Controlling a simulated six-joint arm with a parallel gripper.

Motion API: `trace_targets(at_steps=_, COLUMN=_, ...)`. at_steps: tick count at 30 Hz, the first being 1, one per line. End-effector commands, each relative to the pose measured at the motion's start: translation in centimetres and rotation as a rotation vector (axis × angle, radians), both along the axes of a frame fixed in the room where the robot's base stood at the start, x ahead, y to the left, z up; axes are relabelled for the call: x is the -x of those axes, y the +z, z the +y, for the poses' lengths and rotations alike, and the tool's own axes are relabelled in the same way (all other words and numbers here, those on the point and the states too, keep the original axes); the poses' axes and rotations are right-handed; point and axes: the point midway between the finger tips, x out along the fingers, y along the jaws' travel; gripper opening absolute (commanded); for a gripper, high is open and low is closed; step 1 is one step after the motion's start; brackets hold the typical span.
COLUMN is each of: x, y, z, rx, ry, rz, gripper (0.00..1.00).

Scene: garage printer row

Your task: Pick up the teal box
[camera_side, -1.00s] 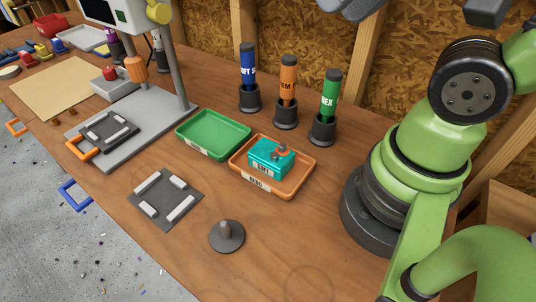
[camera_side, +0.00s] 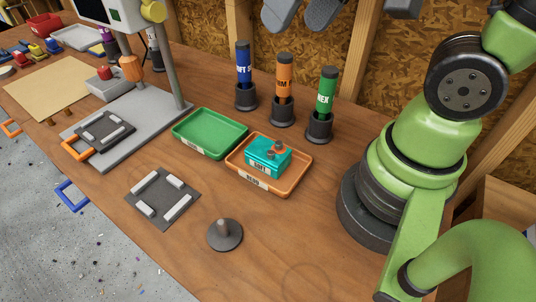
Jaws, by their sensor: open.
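The teal box (camera_side: 262,165) sits inside the orange tray (camera_side: 296,180), with a label on its front and a small orange-and-grey part on its top. My gripper (camera_side: 297,27) shows only in part at the top edge of the side view. Its two dark grey fingers are apart, with nothing between them. It is high above the bench and well clear of the teal box. The rest of the gripper is cut off by the frame.
An empty green tray (camera_side: 210,135) is left of the orange tray. Blue (camera_side: 243,65), orange (camera_side: 283,78) and green (camera_side: 326,92) tubes stand in dark holders behind. A dark plate (camera_side: 163,198) and a round peg base (camera_side: 225,236) lie in front.

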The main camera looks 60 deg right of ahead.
Motion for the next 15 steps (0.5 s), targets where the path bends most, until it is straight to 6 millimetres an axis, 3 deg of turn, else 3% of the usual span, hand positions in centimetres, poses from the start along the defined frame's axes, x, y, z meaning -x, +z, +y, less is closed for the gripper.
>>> trace_targets(at_steps=7, x=-4.6, y=-7.2, z=0.2, rx=0.1, ry=0.119, rz=0.219, gripper=0.72)
trace_targets(at_steps=15, x=-6.3, y=-14.8, z=0.6, rx=0.166, ry=0.239, rz=0.38, gripper=0.72)
